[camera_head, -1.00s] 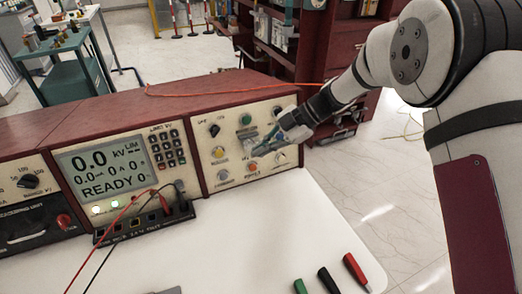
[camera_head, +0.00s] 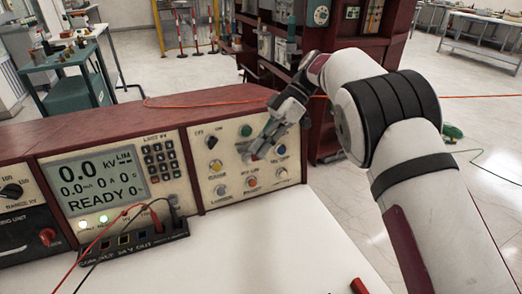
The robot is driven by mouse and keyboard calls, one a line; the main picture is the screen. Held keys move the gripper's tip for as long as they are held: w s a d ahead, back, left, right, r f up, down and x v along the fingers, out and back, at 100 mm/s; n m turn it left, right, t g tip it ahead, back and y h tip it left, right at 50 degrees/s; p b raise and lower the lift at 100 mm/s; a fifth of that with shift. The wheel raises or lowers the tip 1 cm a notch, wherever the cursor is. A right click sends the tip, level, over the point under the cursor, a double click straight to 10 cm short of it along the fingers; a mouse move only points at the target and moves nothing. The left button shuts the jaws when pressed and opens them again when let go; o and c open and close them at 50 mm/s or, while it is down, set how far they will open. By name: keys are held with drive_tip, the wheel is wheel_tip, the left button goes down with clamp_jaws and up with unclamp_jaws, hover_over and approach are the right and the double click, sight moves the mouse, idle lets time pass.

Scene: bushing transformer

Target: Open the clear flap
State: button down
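The instrument console's right-hand panel (camera_head: 216,189) carries several buttons and knobs, among them a green button (camera_head: 246,130), a yellow button (camera_head: 214,167) and an orange button (camera_head: 252,181). My gripper (camera_head: 264,146) reaches down from the upper right, its fingertips close in front of the middle of this panel. Its fingers overlap the spot where a pale, see-through piece seems to be, so I cannot make out the clear flap's outline or whether they touch it. The finger spacing is too small and blended to tell.
The display (camera_head: 97,180) reads READY, left of the panel. Red and black leads plug into a socket block (camera_head: 135,240) below it. A white tabletop (camera_head: 240,255) lies in front, with a red-handled item (camera_head: 358,287) at its bottom edge. Shelves stand behind my arm.

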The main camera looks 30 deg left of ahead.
idle(0.4)
drive_tip(key=c, duration=1.8)
unclamp_jaws()
drive_tip(key=shift+c, duration=0.2)
drive_tip(key=shift+r, duration=0.1)
wheel_tip(320, 180, up, 10)
